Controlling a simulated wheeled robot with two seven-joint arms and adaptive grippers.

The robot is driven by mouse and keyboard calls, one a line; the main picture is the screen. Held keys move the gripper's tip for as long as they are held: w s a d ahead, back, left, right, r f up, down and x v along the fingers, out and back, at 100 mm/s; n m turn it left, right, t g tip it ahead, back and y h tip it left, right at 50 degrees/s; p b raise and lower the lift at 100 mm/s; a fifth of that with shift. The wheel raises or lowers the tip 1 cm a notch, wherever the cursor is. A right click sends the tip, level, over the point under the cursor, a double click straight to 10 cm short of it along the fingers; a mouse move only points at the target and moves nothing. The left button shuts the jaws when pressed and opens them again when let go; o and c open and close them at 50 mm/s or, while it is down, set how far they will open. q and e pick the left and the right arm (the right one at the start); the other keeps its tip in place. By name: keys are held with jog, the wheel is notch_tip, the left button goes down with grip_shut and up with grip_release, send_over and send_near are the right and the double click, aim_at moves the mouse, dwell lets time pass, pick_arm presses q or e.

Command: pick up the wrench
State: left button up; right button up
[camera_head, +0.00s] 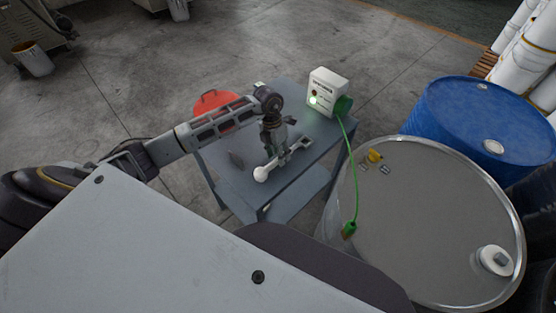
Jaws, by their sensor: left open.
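The wrench (284,161) is pale and silvery. It lies at a slant on the grey cart's top (240,184), with a rounded end at the lower left and a forked end at the upper right. My left gripper (274,150) points down over the middle of the wrench and is open. The gripper hides part of the wrench's far side. I cannot tell whether the fingers touch the wrench. My right gripper is not in view.
A white box (327,88) with a green light stands at the cart's far right. Its green cable (355,175) runs to a clamp on the grey drum (430,220). A blue drum (480,110) stands behind. A red round object (214,99) shows behind my arm.

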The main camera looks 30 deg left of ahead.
pick_arm(q)
jog(key=shift+d+f, duration=0.2)
jog(key=shift+f, duration=0.7)
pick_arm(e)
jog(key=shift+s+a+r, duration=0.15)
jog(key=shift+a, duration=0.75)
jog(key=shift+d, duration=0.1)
pick_arm(q)
jog(key=shift+c, duration=0.9)
grip_shut()
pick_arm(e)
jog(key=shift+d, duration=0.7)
